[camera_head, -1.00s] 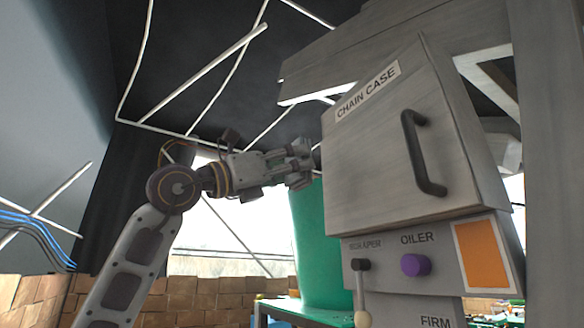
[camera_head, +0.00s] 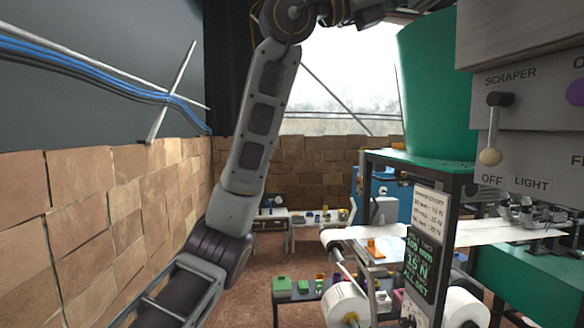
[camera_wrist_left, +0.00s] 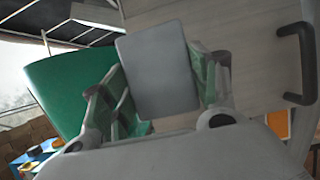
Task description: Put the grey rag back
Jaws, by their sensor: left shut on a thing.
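My left gripper (camera_wrist_left: 157,105) shows in the left wrist view, its fingers on both sides of a flat grey piece with rounded corners, which looks like the grey rag (camera_wrist_left: 157,70). The gripper is shut on it and holds it up in front of a grey cabinet side (camera_wrist_left: 245,40) with a dark handle. In the head view my left arm rises from the bottom, and its gripper is beyond the top edge. My right gripper is in neither view.
A green tank (camera_head: 437,85) stands beside the grey panel (camera_head: 530,130) with its lever and purple knob. Below are a paper web (camera_head: 450,234), white rolls (camera_head: 347,305) and a dark sign (camera_head: 424,255). A brick wall (camera_head: 100,210) lies to the left.

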